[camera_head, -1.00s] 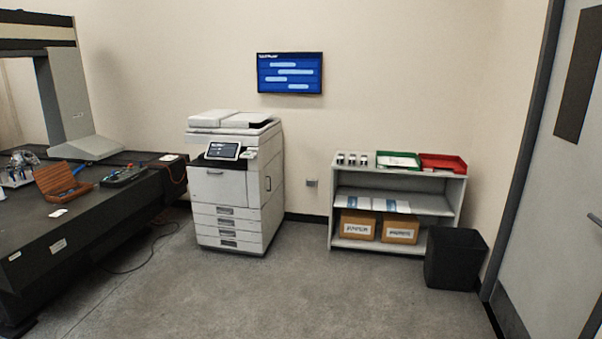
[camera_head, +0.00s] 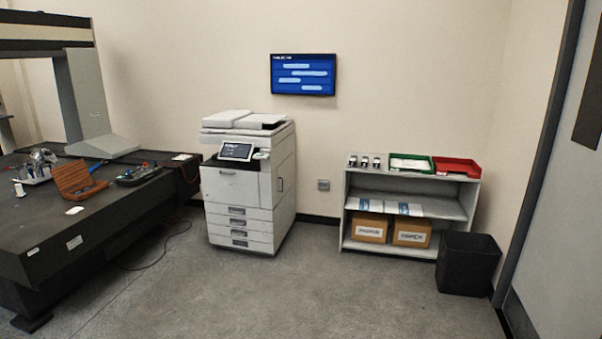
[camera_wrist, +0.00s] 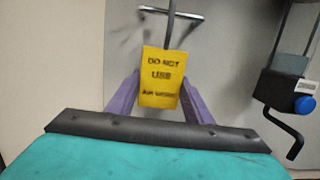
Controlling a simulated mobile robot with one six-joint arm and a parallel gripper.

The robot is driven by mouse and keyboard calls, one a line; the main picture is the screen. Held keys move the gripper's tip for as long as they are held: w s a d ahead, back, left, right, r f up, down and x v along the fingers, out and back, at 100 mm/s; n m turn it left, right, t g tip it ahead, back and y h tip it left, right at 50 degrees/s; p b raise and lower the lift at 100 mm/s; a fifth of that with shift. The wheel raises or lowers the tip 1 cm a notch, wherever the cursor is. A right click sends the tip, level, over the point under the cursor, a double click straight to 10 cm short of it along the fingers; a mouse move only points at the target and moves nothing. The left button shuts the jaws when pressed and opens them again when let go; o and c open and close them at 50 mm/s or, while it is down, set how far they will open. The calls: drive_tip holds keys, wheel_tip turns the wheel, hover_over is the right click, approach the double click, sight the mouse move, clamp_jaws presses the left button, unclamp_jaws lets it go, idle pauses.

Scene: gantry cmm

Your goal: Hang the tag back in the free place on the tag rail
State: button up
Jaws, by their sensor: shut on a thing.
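In the wrist view, a yellow tag (camera_wrist: 160,78) with dark lettering, starting "DO NOT USE", is between the two purple fingers of my gripper (camera_wrist: 160,98). The gripper is shut on the tag, and its printed face is towards the camera. A grey rod or strap shows just above the tag. My gripper is not visible in the head view.
A dark granite table (camera_head: 100,222) with an orange case (camera_head: 78,181) stands at left. A printer (camera_head: 247,185), a shelf (camera_head: 408,215) and a black bin (camera_head: 468,263) stand along the wall. A door is at right. The floor (camera_head: 290,290) in front is clear.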

drive_tip(key=shift+r+p, duration=0.3)
drive_tip(key=shift+r, duration=0.3)
drive_tip(key=shift+a, duration=0.1)
drive_tip(key=r+v, duration=0.1)
drive_tip(key=v, duration=0.8)
drive_tip(key=shift+a+r, duration=0.2)
drive_tip(key=shift+a, duration=0.25)
idle(1.2)
drive_tip(key=shift+w, duration=0.2)
